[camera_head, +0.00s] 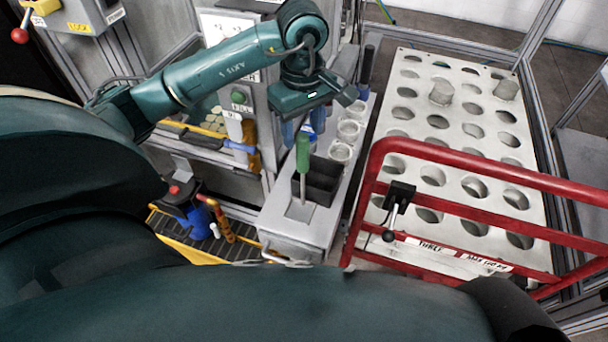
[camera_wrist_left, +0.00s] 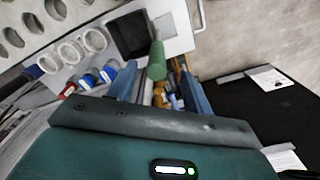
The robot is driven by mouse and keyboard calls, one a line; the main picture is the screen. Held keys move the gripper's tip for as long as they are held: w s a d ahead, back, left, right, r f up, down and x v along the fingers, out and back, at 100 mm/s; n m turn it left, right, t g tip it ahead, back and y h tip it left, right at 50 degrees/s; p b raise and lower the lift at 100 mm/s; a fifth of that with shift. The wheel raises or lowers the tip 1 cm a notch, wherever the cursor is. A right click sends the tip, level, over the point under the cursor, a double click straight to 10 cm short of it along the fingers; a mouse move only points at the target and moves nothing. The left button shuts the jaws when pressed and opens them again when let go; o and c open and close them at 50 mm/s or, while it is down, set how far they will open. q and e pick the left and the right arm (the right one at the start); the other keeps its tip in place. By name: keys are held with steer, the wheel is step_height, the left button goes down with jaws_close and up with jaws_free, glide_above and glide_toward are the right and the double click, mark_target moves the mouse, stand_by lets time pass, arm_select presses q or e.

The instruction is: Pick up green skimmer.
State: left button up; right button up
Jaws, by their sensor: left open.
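The green skimmer (camera_head: 303,155) stands upright at the front of a grey metal bench, its green handle up and its thin shaft going down to the bench top. Its lower end is not clear. My left gripper (camera_head: 303,130) is open, its blue fingers pointing down at the top of the handle. In the left wrist view the handle (camera_wrist_left: 156,62) shows in the gap between the two fingers (camera_wrist_left: 160,85). I cannot tell how deep it sits between them, and no finger visibly presses on it. My right gripper is not in view.
A black bin (camera_head: 322,180) stands right beside the skimmer. Several round cups (camera_head: 341,151) line the bench behind it. A red railing (camera_head: 480,170) and a perforated metal plate (camera_head: 455,130) lie to the right. A control panel (camera_head: 238,115) stands left of the gripper.

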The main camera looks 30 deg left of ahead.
mark_target(303, 139)
arm_select(q)
step_height(303, 139, down, 3)
steer(key=shift+w+a+f+p, duration=0.1)
steer(key=shift+w+f+p, duration=0.1)
steer(key=shift+f, duration=1.1)
steer(key=shift+w+a+f+p, duration=0.1)
steer(key=shift+f+p, duration=0.05)
steer(key=shift+f, duration=1.15)
steer(key=shift+c, duration=0.5)
steer(key=c, duration=0.9)
steer(key=shift+c, duration=0.2)
steer(key=shift+r, duration=0.1)
step_height(303, 139, up, 10)
steer(key=shift+f, duration=0.1)
